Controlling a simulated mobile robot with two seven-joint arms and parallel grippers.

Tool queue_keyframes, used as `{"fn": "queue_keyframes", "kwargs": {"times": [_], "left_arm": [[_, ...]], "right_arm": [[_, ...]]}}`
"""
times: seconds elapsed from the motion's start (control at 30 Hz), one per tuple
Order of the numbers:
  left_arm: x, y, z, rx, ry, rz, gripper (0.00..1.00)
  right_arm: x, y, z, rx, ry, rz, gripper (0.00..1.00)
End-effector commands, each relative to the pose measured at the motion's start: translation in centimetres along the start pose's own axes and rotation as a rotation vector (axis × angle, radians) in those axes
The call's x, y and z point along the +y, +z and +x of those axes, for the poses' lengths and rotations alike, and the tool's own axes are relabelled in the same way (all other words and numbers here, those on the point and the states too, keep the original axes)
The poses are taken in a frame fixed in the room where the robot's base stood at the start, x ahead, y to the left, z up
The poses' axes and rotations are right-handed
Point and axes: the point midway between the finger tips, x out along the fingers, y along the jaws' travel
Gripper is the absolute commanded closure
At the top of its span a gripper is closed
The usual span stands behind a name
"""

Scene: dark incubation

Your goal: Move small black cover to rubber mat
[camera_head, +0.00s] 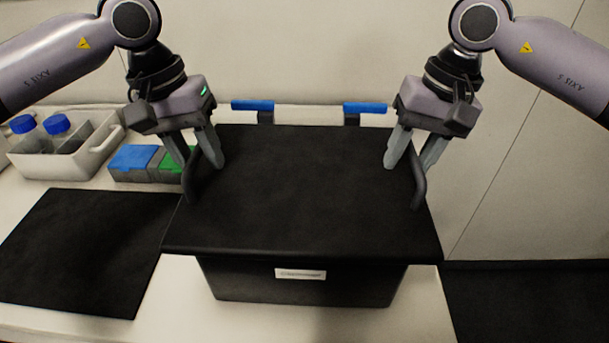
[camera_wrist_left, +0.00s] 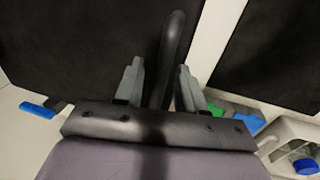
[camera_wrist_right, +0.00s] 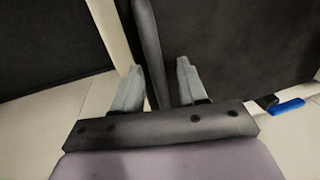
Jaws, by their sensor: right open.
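The black cover (camera_head: 300,190) lies flat on top of a dark box (camera_head: 240,284) with a white label. A curved handle stands at each side of the cover. My left gripper (camera_head: 203,166) is at the left handle (camera_wrist_left: 172,45), which shows between its spread fingers with gaps. My right gripper (camera_head: 407,168) is at the right handle (camera_wrist_right: 147,45), which lies between its open fingers. A black mat (camera_head: 80,250) lies flat and bare on the bench left of the box. It also shows in the left wrist view (camera_wrist_left: 275,50).
A white caddy (camera_head: 95,158) with blue-capped bottles stands at back left. Blue and green boxes (camera_head: 133,160) sit close to the cover's left edge. Two blue-topped pieces (camera_head: 253,106) are behind the cover. Another dark flat surface (camera_head: 530,300) lies at lower right.

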Motion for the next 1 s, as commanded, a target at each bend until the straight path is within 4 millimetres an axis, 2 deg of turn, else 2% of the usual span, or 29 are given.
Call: {"fn": "queue_keyframes", "kwargs": {"times": [0.03, 0.1, 0.13, 0.63, 1.0], "left_arm": [[0.0, 0.0, 0.0, 0.0, 0.0, 0.0, 0.71], [0.0, 0.0, 0.0, 0.0, 0.0, 0.0, 0.93], [0.0, 0.0, 0.0, 0.0, 0.0, 0.0, 1.0], [0.1, 0.0, -0.5, 0.001, 0.001, 0.0, 1.0], [0.6, 0.0, -3.3, 0.001, 0.0, -0.001, 1.0]], "right_arm": [[0.0, 0.0, 0.0, 0.0, 0.0, 0.0, 0.68], [0.0, 0.0, 0.0, 0.0, 0.0, 0.0, 0.91], [0.0, 0.0, 0.0, 0.0, 0.0, 0.0, 1.0], [-0.1, 0.0, -0.5, 0.001, -0.001, 0.0, 1.0], [-0.6, 0.0, -3.3, 0.001, 0.0, 0.0, 1.0]]}}
